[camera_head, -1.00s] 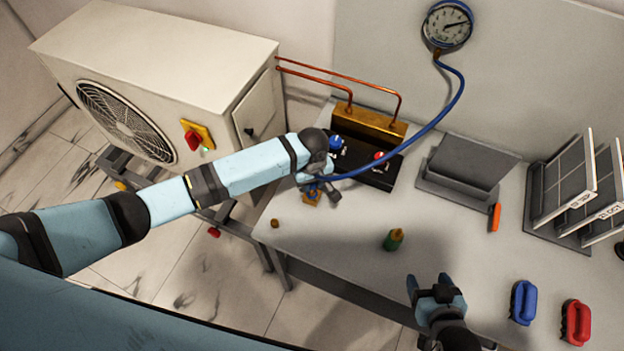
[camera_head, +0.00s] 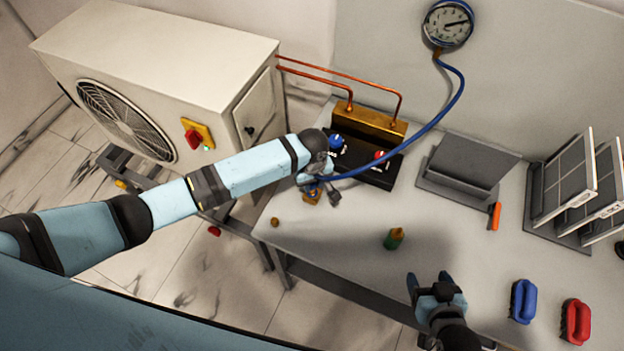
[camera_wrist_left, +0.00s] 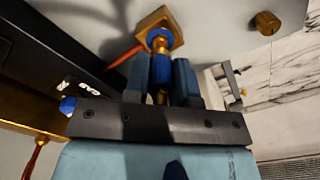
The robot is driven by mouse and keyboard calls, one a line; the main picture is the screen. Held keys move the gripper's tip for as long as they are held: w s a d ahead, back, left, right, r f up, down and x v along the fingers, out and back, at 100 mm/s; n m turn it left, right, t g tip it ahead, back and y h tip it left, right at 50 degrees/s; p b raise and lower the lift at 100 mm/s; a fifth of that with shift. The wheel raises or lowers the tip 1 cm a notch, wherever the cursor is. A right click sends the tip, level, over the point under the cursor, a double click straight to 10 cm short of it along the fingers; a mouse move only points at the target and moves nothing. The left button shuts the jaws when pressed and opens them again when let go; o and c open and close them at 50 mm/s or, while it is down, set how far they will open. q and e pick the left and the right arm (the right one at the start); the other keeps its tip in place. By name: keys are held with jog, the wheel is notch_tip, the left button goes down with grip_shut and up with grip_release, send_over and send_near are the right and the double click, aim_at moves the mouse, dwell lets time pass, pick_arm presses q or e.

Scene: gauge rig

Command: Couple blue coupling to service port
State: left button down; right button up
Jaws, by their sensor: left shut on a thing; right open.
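My left gripper (camera_head: 318,190) is shut on the blue coupling (camera_wrist_left: 161,70), over the bench's near left part. In the left wrist view the coupling sits between the gripper's two fingers (camera_wrist_left: 161,80), in line with the service port (camera_wrist_left: 159,38), a brass fitting with a blue ring on a square brass plate. The coupling's front end is at or very close to the port; I cannot tell whether it is seated. In the head view the port's brass plate (camera_head: 312,198) shows just below the gripper. My right gripper (camera_head: 437,287) is open and empty over the bench's front edge.
The blue hose (camera_head: 455,103) runs up to the gauge (camera_head: 447,24). A black valve block (camera_head: 372,168) with blue and red knobs stands behind. A brass cap (camera_head: 275,222), a green bottle-like item (camera_head: 394,238) and blue (camera_head: 523,301) and red (camera_head: 576,321) handled items lie on the bench.

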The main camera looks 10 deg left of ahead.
pick_arm(q)
jog(key=shift+f, duration=0.9)
pick_arm(e)
jog(key=shift+f, duration=0.35)
pick_arm(q)
jog(key=shift+f, duration=0.2)
pick_arm(e)
jog(key=shift+r, duration=0.15)
pick_arm(q)
jog(key=c, duration=0.5)
grip_release()
jog(key=shift+c, duration=0.2)
jog(key=shift+r, duration=0.25)
notch_tip(320, 180, up, 13)
jog(key=shift+r+b, duration=0.2)
jog(key=shift+b, duration=0.6)
pick_arm(e)
jog(key=shift+f, duration=0.65)
